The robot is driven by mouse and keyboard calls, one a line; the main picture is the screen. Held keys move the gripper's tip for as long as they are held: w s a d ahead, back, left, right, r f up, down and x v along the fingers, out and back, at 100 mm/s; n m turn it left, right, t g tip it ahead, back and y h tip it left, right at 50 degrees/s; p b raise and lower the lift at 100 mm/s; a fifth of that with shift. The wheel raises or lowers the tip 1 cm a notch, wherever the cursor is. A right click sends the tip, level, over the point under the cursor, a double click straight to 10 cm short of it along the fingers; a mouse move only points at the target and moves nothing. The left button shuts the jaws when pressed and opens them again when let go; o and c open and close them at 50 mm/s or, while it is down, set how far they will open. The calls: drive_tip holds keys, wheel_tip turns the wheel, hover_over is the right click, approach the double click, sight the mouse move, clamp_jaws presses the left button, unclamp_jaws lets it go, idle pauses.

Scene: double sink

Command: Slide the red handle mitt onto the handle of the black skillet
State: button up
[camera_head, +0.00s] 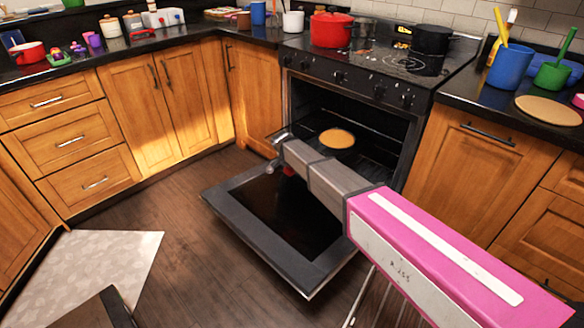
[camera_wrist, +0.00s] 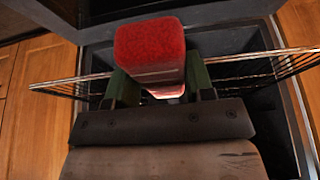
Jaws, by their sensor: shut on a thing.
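The red handle mitt (camera_wrist: 150,45) is between the two green-dark fingers of my gripper (camera_wrist: 158,80) in the wrist view, and the gripper is shut on it. A small red patch of the mitt (camera_head: 288,171) shows below my arm's end in the head view, over the open oven door. A round tan-topped pan (camera_head: 337,138), which seems to be the skillet, sits inside the oven on the rack. Its handle cannot be made out; my arm blocks part of the view. The skillet cannot be made out in the wrist view.
The oven door (camera_head: 316,266) is folded down, with my arm above it. The wire rack (camera_wrist: 60,87) shows on both sides of my gripper in the wrist view. A red pot (camera_head: 331,30) and a black pot (camera_head: 431,40) stand on the stove.

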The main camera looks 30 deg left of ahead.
drive_tip(key=shift+w+d, duration=0.35)
drive_tip(key=shift+w, duration=1.5)
drive_tip(key=shift+w+d, duration=0.35)
drive_tip(key=shift+w, duration=1.55)
drive_tip(key=shift+w+d, duration=0.35)
drive_tip(key=shift+w, duration=1.5)
drive_tip(key=shift+w, duration=0.1)
drive_tip(key=o, duration=1.1)
drive_tip(key=shift+r, duration=0.1)
drive_tip(key=v, duration=1)
drive_tip(key=shift+r, duration=0.35)
